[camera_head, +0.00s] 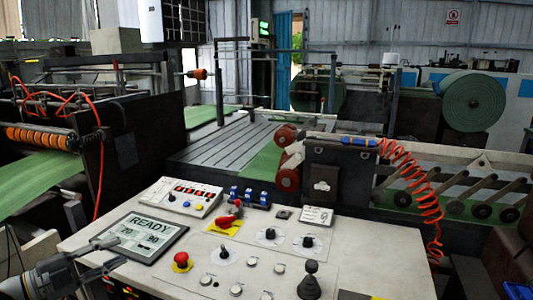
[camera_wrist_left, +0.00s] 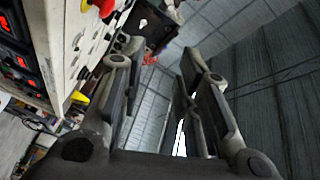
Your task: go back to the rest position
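My left gripper (camera_head: 117,255) is at the lower left in the head view, by the left edge of the control panel (camera_head: 130,220). Its two fingers are apart with nothing between them. The left wrist view also shows this gripper (camera_wrist_left: 155,72) open and empty, with part of the panel at the upper left. My right gripper does not show in either view.
The panel carries a READY screen (camera_head: 147,236), a red emergency button (camera_head: 181,261), a red-handled switch (camera_head: 228,217), a black joystick (camera_head: 310,282) and several knobs. An orange coiled hose (camera_head: 425,195) hangs at the right. Machines with green sheet stand behind.

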